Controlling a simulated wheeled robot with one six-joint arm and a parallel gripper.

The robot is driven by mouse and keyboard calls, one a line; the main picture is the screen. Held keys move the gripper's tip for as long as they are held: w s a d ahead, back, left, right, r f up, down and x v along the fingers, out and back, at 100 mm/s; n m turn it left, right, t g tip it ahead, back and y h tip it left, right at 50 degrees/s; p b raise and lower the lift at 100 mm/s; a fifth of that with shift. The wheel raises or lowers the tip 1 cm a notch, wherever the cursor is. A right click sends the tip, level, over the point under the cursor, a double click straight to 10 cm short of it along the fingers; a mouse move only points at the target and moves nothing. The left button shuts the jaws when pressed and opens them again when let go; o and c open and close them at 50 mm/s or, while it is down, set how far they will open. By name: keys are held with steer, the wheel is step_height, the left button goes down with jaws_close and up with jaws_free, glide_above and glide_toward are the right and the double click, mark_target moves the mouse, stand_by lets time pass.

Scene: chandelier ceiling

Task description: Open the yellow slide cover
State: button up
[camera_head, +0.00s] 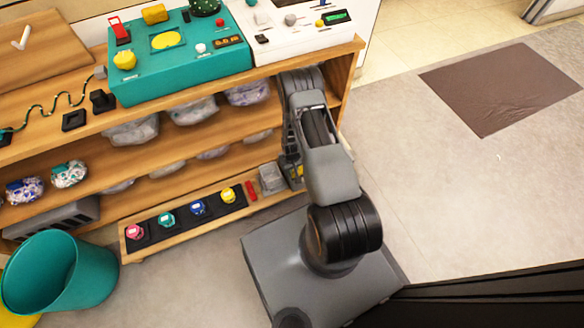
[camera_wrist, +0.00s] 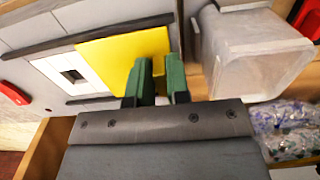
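The yellow slide cover (camera_wrist: 112,55) is a flat plate on a light panel (camera_wrist: 40,35), lying between two dark rails in the wrist view. To its left, a white part with a dark slot (camera_wrist: 74,74) is uncovered. My gripper (camera_wrist: 159,62) has two green fingers at the cover's right end. They stand apart, with a gap between them showing yellow. The left finger overlaps the cover in the picture; I cannot tell whether either finger touches it. In the head view my arm hides the gripper, and a small yellow patch (camera_head: 297,171) beside it may be the cover.
A clear bin (camera_wrist: 258,52) stands close right of my fingers, with bagged items (camera_wrist: 285,125) nearby. A red part (camera_wrist: 14,93) is at the left. In the head view, a wooden shelf (camera_head: 190,225) holds several coloured buttons.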

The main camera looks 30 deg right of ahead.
steer(key=o, duration=0.4)
steer(key=shift+a, duration=0.1)
step_height(320, 180, up, 14)
steer(key=p, duration=0.5)
steer(key=shift+f, duration=0.1)
stand_by(0.4)
steer(key=w+a+r+t+p, duration=0.15)
steer(key=r+p, duration=0.55)
steer(key=r, duration=1.1)
steer(key=s+a+r+p, duration=0.15)
steer(key=r+p, duration=0.55)
steer(key=r, duration=1.2)
steer(key=s+a+r+p, duration=0.1)
steer(key=s+r+p, duration=0.3)
steer(key=r, duration=0.6)
steer(key=s+a+r+t+p, duration=0.1)
steer(key=s+r+p, duration=0.4)
steer(key=r, duration=0.6)
steer(key=s+a+r+t+p, duration=0.1)
steer(key=s+a+r+p, duration=0.2)
steer(key=r+p, duration=0.3)
steer(key=shift+s+a+r+n, duration=0.15)
steer(key=shift+s+r, duration=0.15)
steer(key=shift+r, duration=0.45)
steer(key=shift+s+r+n, duration=0.1)
steer(key=shift+s+r, duration=0.15)
steer(key=shift+r, duration=0.5)
steer(key=shift+s+a+r+n, duration=0.15)
steer(key=shift+s+r, duration=0.15)
steer(key=shift+r, duration=0.45)
